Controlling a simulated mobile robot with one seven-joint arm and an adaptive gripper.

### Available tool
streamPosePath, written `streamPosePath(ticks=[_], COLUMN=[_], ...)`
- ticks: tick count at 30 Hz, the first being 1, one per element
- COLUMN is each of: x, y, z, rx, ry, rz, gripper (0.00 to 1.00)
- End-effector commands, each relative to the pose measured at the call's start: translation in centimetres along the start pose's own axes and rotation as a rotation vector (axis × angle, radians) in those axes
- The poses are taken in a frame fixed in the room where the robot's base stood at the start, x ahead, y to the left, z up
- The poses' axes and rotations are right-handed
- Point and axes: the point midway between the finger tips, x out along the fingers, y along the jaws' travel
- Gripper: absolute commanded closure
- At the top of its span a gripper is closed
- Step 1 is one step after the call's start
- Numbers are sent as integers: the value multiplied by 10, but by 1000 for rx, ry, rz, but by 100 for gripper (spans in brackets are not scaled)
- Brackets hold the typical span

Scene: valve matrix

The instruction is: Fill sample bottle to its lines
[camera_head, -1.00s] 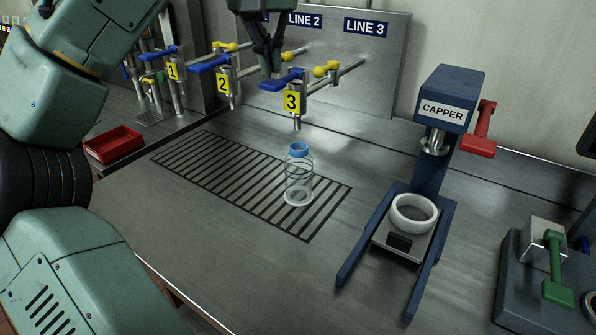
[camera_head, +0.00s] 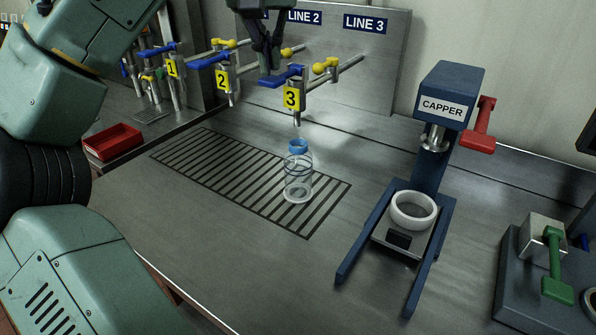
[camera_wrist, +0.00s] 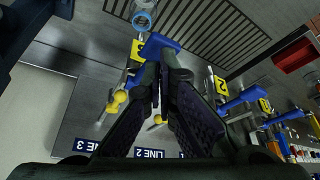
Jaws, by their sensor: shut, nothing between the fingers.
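The clear sample bottle (camera_head: 298,178) stands upright on the slotted drain grate, below the spout of tap 3 (camera_head: 292,97). It has a blue collar at its neck and dark rings around its body. I cannot make out any liquid inside. Its blue neck also shows in the wrist view (camera_wrist: 140,22). Tap 3 has a blue lever (camera_head: 282,77) and a yellow handle (camera_head: 326,66). My gripper (camera_head: 267,70) is shut and empty at the blue lever of tap 3. In the wrist view its fingertips (camera_wrist: 164,62) are close beside that lever; I cannot tell if they touch.
Taps 1 (camera_head: 172,68) and 2 (camera_head: 223,77) stand to the left. A blue capper (camera_head: 432,150) with a red handle and white ring stands right of the grate (camera_head: 225,170). A red tray (camera_head: 113,142) lies left. A green-handled device (camera_head: 553,265) is at far right. The front counter is clear.

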Motion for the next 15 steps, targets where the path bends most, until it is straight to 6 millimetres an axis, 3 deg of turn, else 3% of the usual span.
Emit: streamPosePath(ticks=[15], x=[26], y=[0], z=[11], rx=[1], ry=[-1], rz=[1], gripper=[100])
